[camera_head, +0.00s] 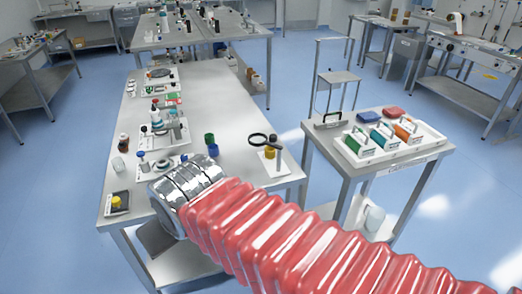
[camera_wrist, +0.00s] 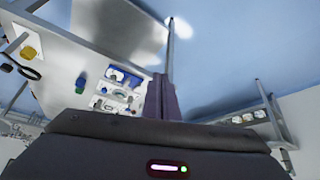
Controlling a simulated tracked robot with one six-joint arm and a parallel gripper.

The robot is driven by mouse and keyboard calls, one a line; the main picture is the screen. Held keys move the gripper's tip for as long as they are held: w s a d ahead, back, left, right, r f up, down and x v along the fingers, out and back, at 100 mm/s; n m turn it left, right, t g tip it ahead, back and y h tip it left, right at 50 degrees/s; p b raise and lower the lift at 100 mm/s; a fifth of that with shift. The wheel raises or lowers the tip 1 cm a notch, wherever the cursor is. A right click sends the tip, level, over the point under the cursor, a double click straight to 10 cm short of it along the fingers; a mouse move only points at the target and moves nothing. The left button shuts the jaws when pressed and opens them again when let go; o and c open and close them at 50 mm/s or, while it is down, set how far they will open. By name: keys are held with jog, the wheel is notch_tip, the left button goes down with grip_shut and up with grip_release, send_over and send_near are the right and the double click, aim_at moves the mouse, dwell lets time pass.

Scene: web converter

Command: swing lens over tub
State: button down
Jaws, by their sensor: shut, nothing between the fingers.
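The lens, a black-rimmed ring (camera_head: 258,140), sits on an arm from a small grey post (camera_head: 279,157) at the table's right edge. A yellow tub (camera_head: 270,154) stands on the white plate below, close to the post. From this angle the ring appears up and left of the tub. In the wrist view the dark ring (camera_wrist: 30,73) lies beside the yellow tub (camera_wrist: 28,52) at the far left, not over it in the picture. My gripper (camera_wrist: 162,80) is shut and empty, apart from both. In the head view my arm hides the gripper or leaves it unclear.
Green and blue cups (camera_head: 211,146) stand left of the lens. A microscope-like device (camera_head: 165,125) and a second yellow pot (camera_head: 116,202) are further left. A side table (camera_head: 318,146) with a white tray of coloured handled items stands right, across a gap. The table's middle is clear.

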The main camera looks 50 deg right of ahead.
jog(key=w+d+f+m+t+h, duration=0.2)
jog(key=w+d+f, duration=0.2)
jog(key=w+d, duration=0.55)
jog(key=w+d+f+m+t+h, duration=0.15)
jog(key=w+d+f+h, duration=0.35)
jog(key=d, duration=0.7)
jog(key=s+d+f+m+t+h, duration=0.1)
jog(key=s+d+f+t, duration=0.1)
jog(key=d, duration=0.6)
jog(key=s+d+f+m+t+h, duration=0.2)
jog(key=s+d+f+t, duration=0.1)
jog(key=d, duration=0.6)
jog(key=shift+s+f, duration=0.65)
jog(key=shift+s, duration=0.4)
